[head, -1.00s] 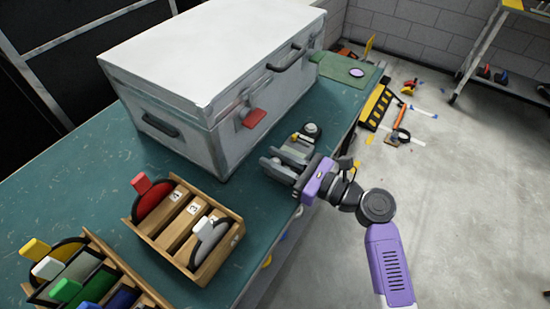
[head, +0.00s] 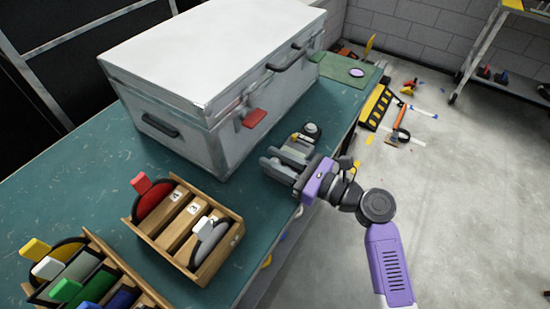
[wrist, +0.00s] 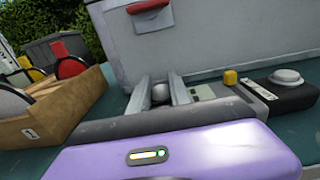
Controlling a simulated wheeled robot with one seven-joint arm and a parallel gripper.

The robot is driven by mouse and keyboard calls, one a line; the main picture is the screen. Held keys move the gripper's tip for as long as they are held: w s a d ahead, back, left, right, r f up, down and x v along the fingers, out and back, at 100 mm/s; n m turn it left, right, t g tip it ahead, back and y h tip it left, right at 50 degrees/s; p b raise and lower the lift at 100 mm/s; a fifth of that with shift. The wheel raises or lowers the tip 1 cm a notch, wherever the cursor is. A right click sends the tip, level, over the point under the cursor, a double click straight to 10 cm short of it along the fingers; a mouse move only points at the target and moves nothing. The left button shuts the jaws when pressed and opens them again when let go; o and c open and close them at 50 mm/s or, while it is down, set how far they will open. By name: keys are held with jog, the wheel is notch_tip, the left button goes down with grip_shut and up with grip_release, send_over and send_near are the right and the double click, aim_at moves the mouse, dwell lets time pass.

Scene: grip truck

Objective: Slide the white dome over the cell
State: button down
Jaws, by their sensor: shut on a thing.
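A dark light meter (wrist: 277,93) lies on the bench in front of the metal case, with a yellow knob (wrist: 230,77) and a pale round part (wrist: 287,76) on top. It also shows in the head view (head: 312,131), just beyond my gripper. My gripper (head: 284,157) is low over the bench at the meter's near end. In the wrist view, the two fingers of my gripper (wrist: 159,94) are shut on a small whitish rounded piece, which looks like the white dome (wrist: 160,92). The cell cannot be made out clearly; the fingers hide part of the meter.
Wooden racks (head: 216,262) with coloured tabbed discs are at the left. A green pad (head: 345,69) lies at the bench's far end. The bench edge is close on the right.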

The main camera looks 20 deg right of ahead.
aim_at(279, 162)
jog(key=p+v, duration=0.1)
jog(key=v, duration=0.2)
jog(key=shift+w+r+p, duration=0.1)
jog(key=shift+r+p, duration=0.05)
jog(key=shift+p, duration=0.2)
jog(key=shift+s+d, duration=0.2)
jog(key=shift+s, duration=0.1)
jog(key=c, duration=1.2)
grip_release()
jog(key=v, duration=0.7)
jog(key=shift+s+d+b, duration=0.2)
jog(key=shift+s+b, duration=0.05)
jog(key=shift+b, duration=0.05)
